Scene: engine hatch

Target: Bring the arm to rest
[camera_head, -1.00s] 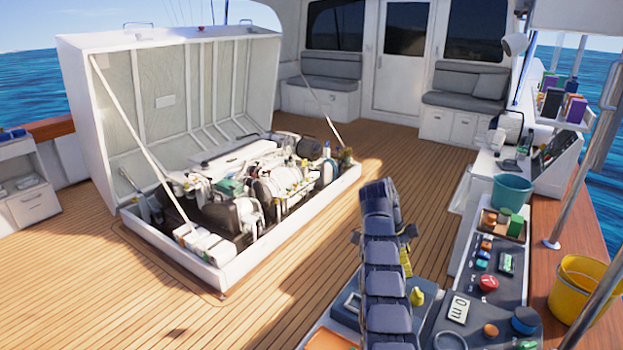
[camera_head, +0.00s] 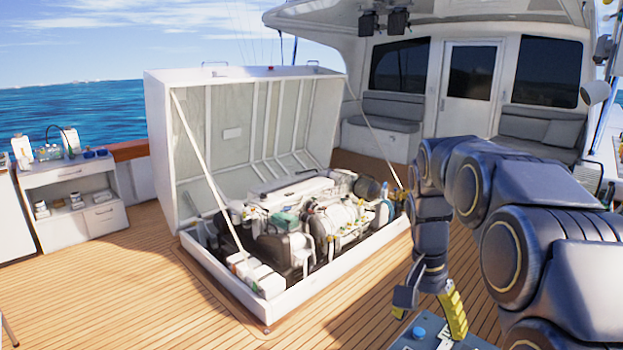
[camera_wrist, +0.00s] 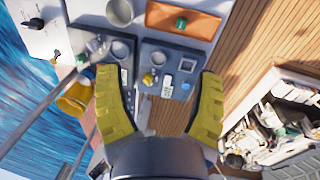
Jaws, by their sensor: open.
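My arm (camera_head: 495,245) fills the right side of the head view, bent, with its forearm hanging down. My gripper (camera_head: 430,318) points down over the corner of a blue-grey panel (camera_head: 425,338) at the bottom edge. In the wrist view my gripper (camera_wrist: 158,80) shows two yellow fingers spread wide apart, with nothing between them. The panels with small parts lie beyond the fingertips, apart from them.
The open engine hatch (camera_head: 193,243) with the engine (camera_head: 310,215) stands left of my arm. A white side cabinet (camera_head: 80,205) is at far left. Bare deck (camera_head: 350,300) lies between hatch and gripper. The wrist view shows an orange tray (camera_wrist: 183,20) and a yellow bucket (camera_wrist: 75,98).

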